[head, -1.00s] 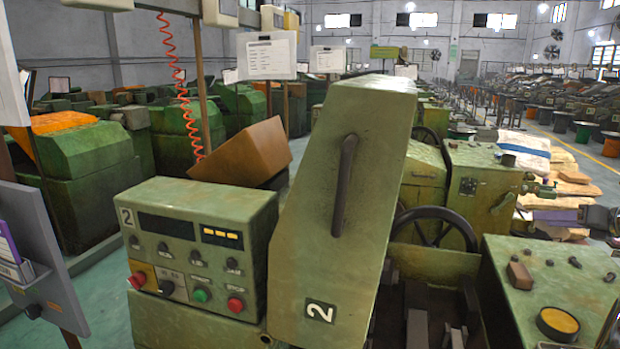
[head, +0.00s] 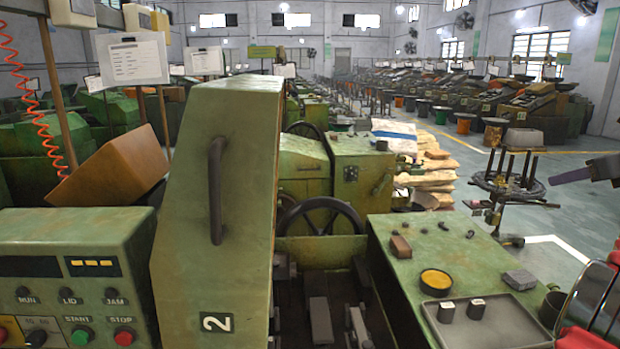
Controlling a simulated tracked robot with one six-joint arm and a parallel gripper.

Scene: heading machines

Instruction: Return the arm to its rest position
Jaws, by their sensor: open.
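What looks like my gripper (head: 588,172) is at the right edge of the head view, dark with a purple-grey bar pointing left. It is cut off by the frame. It is open, and I see nothing held in it. It is in the air, apart from the green machine's top (head: 440,255). The rest of my arm is outside the view.
A green machine hood (head: 218,200) marked 2 stands in front, beside a button panel (head: 75,275). A grey tray (head: 488,325) holds small blocks. A round rack (head: 506,185) stands on the floor at right. Red and chrome parts (head: 590,310) are at lower right.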

